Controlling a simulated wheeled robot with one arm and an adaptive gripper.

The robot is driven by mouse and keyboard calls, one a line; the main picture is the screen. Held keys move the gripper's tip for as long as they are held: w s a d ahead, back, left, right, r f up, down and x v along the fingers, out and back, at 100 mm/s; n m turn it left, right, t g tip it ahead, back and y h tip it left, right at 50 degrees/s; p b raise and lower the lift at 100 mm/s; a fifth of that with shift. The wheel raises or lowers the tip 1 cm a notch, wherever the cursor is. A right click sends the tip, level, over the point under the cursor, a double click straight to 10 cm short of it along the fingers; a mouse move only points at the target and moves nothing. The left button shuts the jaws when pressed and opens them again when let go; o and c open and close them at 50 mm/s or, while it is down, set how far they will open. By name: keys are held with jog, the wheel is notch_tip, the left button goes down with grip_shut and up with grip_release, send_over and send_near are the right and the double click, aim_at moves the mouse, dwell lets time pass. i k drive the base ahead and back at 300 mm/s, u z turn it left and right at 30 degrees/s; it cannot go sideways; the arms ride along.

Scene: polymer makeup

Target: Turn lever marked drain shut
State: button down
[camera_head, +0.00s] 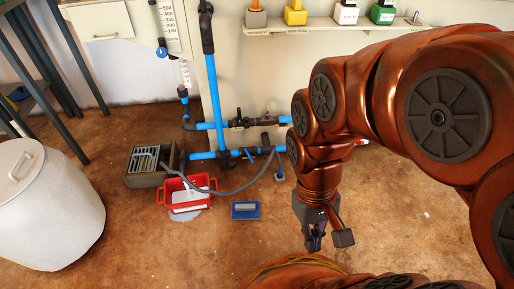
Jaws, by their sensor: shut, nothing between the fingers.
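Blue and black pipework (213,95) runs down the wall and along near the floor. A dark valve with a small lever (241,121) sits on the upper horizontal pipe. Another small fitting with a bluish handle (249,155) sits on the lower pipe. I cannot read any label, so which one is marked drain is unclear. My gripper (316,243) is shut and empty, pointing down over the floor, right of and nearer than the pipes, touching neither. My arm hides the pipes' right ends.
A red tub (187,206) with a grey hose, a grated box (148,177) and a blue tray (245,217) stand on the floor below the pipes. A white drum (48,222) stands left. A shelf (300,27) holds several containers.

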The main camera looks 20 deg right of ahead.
aim_at(248, 153)
jog(key=u, duration=0.3)
jog(key=i, duration=0.9)
jog(key=u, duration=0.25)
